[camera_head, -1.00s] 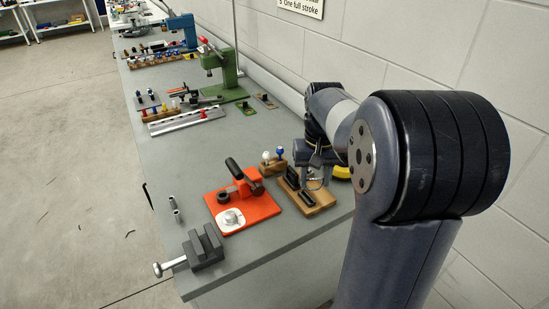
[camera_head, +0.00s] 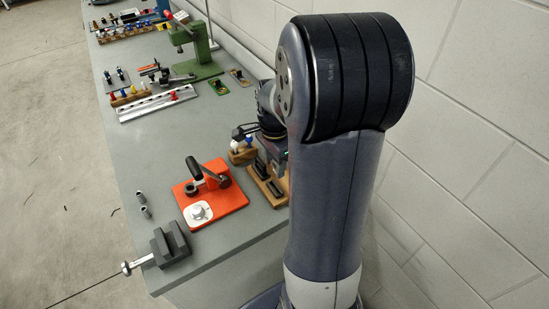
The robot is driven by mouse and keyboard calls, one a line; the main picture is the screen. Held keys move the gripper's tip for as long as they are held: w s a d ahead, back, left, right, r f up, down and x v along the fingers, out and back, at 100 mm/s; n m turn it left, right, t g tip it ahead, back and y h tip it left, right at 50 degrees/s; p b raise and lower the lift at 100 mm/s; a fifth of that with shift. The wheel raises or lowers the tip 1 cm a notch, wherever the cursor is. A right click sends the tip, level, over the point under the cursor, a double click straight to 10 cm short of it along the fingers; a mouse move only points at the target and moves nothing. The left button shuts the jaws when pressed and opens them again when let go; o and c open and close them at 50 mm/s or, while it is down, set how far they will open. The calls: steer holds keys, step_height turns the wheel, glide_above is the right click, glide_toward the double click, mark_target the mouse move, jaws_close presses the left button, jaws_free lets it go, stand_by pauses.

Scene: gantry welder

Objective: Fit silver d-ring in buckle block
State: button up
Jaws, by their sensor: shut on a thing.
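The buckle block (camera_head: 266,186) is a small wooden block with dark upright pieces on it, on the grey bench right of the orange plate. My arm covers its right side. My gripper (camera_head: 274,160) is low over the block's far end, partly hidden by my arm. Its fingertips do not show clearly. The silver d-ring is not clearly visible now; a thin silver ring showed at my gripper in the earlier frame. I cannot tell whether the ring touches the block.
An orange plate (camera_head: 232,199) with a black-handled tool stands left of the block. A small wooden stand (camera_head: 242,156) with pegs is just behind it. A dark vise (camera_head: 169,245) sits at the front corner. A green press (camera_head: 203,60) stands farther back. A wall bounds the right.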

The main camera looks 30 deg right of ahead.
steer(key=shift+f+b, duration=2.25)
steer(key=shift+f, duration=0.45)
steer(key=shift+a, duration=0.1)
steer(key=shift+f+b, duration=0.7)
steer(key=shift+f, duration=0.4)
steer(key=o, duration=1)
step_height(320, 180, up, 11)
steer(key=shift+f, duration=0.1)
